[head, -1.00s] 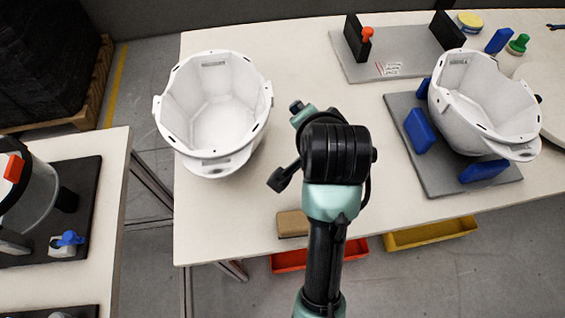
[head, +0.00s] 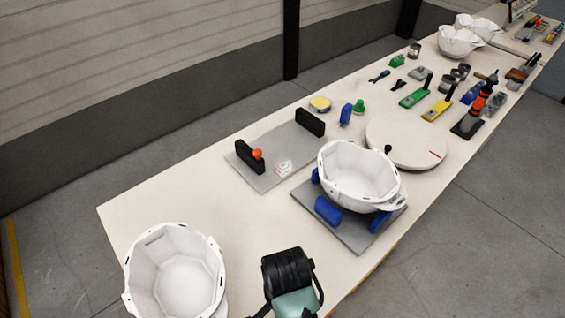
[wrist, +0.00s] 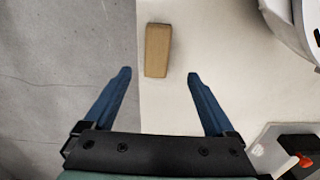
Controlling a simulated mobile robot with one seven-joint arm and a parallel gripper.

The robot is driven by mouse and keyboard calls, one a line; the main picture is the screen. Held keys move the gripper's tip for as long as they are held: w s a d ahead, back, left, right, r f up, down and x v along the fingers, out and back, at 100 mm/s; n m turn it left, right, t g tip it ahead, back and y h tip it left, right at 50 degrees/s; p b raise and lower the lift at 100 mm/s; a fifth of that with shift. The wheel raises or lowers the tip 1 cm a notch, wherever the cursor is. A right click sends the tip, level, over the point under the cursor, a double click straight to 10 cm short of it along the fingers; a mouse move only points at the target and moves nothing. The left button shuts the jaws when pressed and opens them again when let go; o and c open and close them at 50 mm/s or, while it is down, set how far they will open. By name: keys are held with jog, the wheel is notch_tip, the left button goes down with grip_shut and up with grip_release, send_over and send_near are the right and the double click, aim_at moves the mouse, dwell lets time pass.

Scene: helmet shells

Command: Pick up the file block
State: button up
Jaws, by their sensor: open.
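The file block, a tan rectangular block (wrist: 157,50), lies on the pale tabletop near its edge in the wrist view. My gripper (wrist: 159,74) is open and empty, with its two blue fingers spread. In the picture the fingertips flank the near end of the block, with a gap on both sides; the height above it is hard to tell. In the head view the block is not visible, and only part of my arm shows at the bottom.
A white helmet shell (head: 175,275) stands at the near left of the table. Another shell (head: 360,175) sits on a grey fixture with blue pads (head: 328,211). A grey plate with black uprights (head: 275,165) and a round white disc (head: 420,145) lie behind. Grey floor borders the table edge.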

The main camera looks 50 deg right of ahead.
notch_tip(320, 180, down, 4)
jog(key=shift+f, duration=0.25)
jog(key=f, duration=0.4)
jog(key=shift+s+a, duration=0.3)
jog(key=shift+a, duration=0.05)
jog(key=shift+f, duration=0.6)
grip_shut()
jog(key=shift+r, duration=0.2)
notch_tip(320, 180, up, 10)
jog(key=shift+f+p, duration=0.1)
jog(key=shift+p, duration=0.2)
